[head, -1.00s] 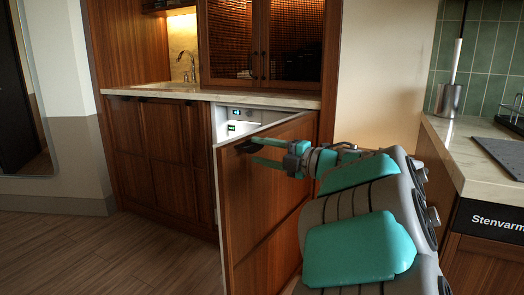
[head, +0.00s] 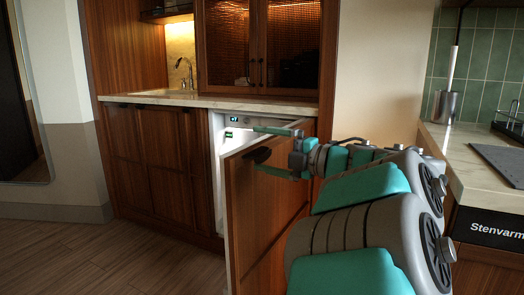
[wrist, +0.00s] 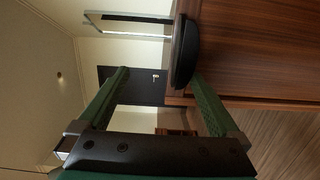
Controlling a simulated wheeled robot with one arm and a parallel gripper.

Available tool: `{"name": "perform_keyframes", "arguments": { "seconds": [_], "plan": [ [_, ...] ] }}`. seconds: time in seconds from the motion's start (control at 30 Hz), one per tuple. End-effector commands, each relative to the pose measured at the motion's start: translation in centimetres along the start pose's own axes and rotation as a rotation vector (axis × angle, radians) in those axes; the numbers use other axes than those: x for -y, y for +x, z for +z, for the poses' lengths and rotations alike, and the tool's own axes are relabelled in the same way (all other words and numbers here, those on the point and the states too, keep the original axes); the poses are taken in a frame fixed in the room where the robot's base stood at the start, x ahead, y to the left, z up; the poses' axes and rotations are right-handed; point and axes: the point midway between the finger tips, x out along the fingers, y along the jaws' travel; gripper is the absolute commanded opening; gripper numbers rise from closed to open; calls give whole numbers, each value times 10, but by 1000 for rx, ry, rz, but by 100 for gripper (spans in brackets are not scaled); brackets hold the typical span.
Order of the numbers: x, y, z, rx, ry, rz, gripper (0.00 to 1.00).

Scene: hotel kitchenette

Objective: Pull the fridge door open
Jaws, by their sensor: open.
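The wood-fronted fridge door (head: 270,200) stands partly open, hinged at its right side, and the lit white fridge interior (head: 222,165) shows behind it. A dark handle (head: 257,155) sits near the door's top free edge. My gripper (head: 256,149) is open at the handle, with one finger above it and the other below. In the wrist view the black handle (wrist: 186,52) lies close to the tip of the right finger of my gripper (wrist: 158,76), and the space between the fingers is empty. I cannot tell whether that finger touches the handle.
A stone counter (head: 150,100) with a sink tap runs above the fridge and the left cabinets (head: 155,165). Another counter (head: 450,165) with a brush holder (head: 445,106) and a dark board (head: 500,160) stands at the right. The wooden floor (head: 100,250) at the left is clear.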

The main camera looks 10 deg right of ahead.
Motion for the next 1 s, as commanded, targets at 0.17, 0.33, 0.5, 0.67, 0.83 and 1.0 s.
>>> {"name": "perform_keyframes", "arguments": {
  "seconds": [0.17, 0.33, 0.5, 0.67, 0.83, 1.0],
  "plan": [
    [-14, -20, -25, -8, -12, 18, 52],
    [-13, -41, -43, -6, -9, 13, 52],
    [-13, -61, -60, -4, -6, 10, 52],
    [-14, -76, -74, -1, -7, 9, 52],
    [-14, -84, -82, -3, -4, 9, 52],
    [-14, -86, -84, -5, -3, 8, 52]
  ]
}}
